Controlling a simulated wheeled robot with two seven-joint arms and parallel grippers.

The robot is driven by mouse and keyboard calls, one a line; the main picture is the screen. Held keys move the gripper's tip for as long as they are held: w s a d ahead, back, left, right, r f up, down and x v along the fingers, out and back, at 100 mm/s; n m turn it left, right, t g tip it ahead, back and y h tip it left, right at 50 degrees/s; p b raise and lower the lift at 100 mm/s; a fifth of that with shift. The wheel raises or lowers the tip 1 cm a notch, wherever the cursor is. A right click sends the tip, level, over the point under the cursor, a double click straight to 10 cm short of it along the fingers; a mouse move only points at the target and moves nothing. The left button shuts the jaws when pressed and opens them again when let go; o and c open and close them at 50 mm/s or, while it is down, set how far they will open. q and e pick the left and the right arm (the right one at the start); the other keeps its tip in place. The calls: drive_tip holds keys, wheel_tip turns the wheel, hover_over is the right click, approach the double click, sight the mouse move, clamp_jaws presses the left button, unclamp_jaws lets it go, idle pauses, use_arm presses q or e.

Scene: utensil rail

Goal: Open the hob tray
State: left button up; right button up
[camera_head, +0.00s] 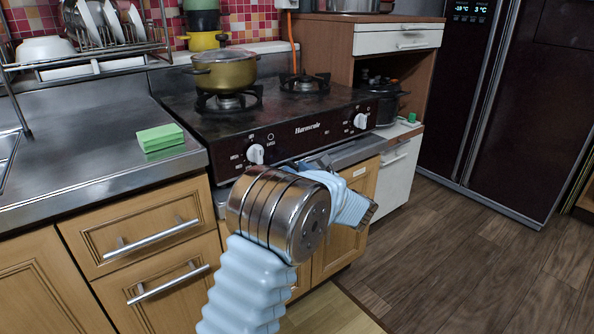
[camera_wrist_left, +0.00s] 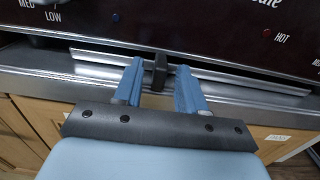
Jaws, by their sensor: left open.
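The hob tray is a silver metal strip (camera_head: 352,154) just under the dark hob front in the head view. In the left wrist view the tray front (camera_wrist_left: 235,83) runs across the picture, with a small black handle (camera_wrist_left: 160,70) at its middle. My left gripper (camera_wrist_left: 158,82) is open, its two blue fingertips on either side of the black handle. I cannot tell whether they touch it. In the head view my left gripper (camera_head: 322,163) is at the tray front, partly hidden by my wrist. My right gripper is out of view.
A gas hob (camera_head: 300,110) with knobs carries an olive pot (camera_head: 224,72). A green sponge (camera_head: 160,138) lies on the steel counter left. Wooden drawers (camera_head: 135,225) with bar handles are below. A dark fridge (camera_head: 515,100) stands right. The floor (camera_head: 480,265) at right is clear.

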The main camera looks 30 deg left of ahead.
use_arm(q)
drive_tip(key=shift+w+a, duration=0.15)
drive_tip(key=shift+a, duration=0.2)
clamp_jaws()
drive_tip(key=p+v, duration=0.4)
drive_tip(key=v, duration=1.6)
drive_tip(key=shift+f, duration=0.1)
unclamp_jaws()
